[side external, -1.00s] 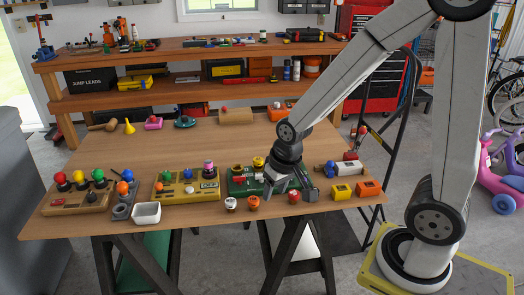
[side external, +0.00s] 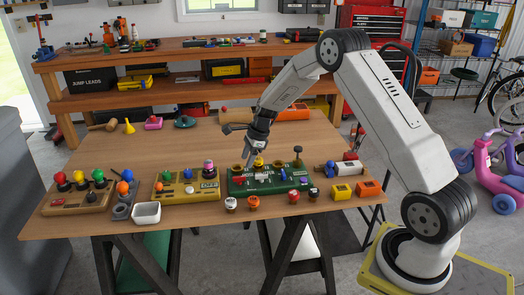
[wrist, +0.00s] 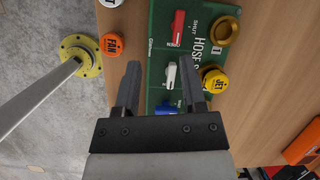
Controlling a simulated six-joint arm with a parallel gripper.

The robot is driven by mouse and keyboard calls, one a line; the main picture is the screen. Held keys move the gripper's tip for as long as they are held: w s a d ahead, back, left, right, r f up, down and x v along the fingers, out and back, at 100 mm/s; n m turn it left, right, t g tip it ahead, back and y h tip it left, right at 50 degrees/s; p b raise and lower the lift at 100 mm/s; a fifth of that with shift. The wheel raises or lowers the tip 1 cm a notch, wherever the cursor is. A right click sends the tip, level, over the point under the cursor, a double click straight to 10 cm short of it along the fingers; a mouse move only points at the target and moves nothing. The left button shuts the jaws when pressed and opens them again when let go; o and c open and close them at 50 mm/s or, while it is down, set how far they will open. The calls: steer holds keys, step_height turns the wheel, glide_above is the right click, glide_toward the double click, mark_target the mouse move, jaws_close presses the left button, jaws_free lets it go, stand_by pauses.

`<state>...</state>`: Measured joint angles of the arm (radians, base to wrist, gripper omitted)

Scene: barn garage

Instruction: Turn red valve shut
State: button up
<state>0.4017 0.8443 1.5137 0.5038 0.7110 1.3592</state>
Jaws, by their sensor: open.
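The green board (side external: 243,190) lies on the wooden table, and it also shows in the wrist view (wrist: 158,55). The red valve handle (wrist: 178,28) is on it, lying roughly along the board's length, with the word SHUT to its right in the wrist view. In the side view the red handle (side external: 238,181) is small at the board's left part. A white handle (wrist: 171,75) and a blue handle (wrist: 166,108) follow below it. My gripper (wrist: 158,66) is open and empty, above the board. In the side view it (side external: 248,160) points down over the board's left half.
A yellow JET cap (wrist: 215,82) and a brass cup (wrist: 228,30) stand along one edge of the board. An orange FAN cap (wrist: 111,44) lies on the table near the other edge.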

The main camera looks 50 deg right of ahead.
mark_target(239, 180)
steer(key=m, duration=0.1)
steer(key=w+d+f, duration=0.1)
steer(key=d+m, duration=0.1)
steer(key=shift+w+d+f+m, duration=0.25)
steer(key=shift+f+m, duration=0.05)
steer(key=shift+a+f, duration=0.1)
steer(key=shift+f, duration=0.05)
steer(key=shift+x, duration=3.75)
steer(key=shift+w+a, duration=0.1)
steer(key=shift+w, duration=0.05)
jaws_close()
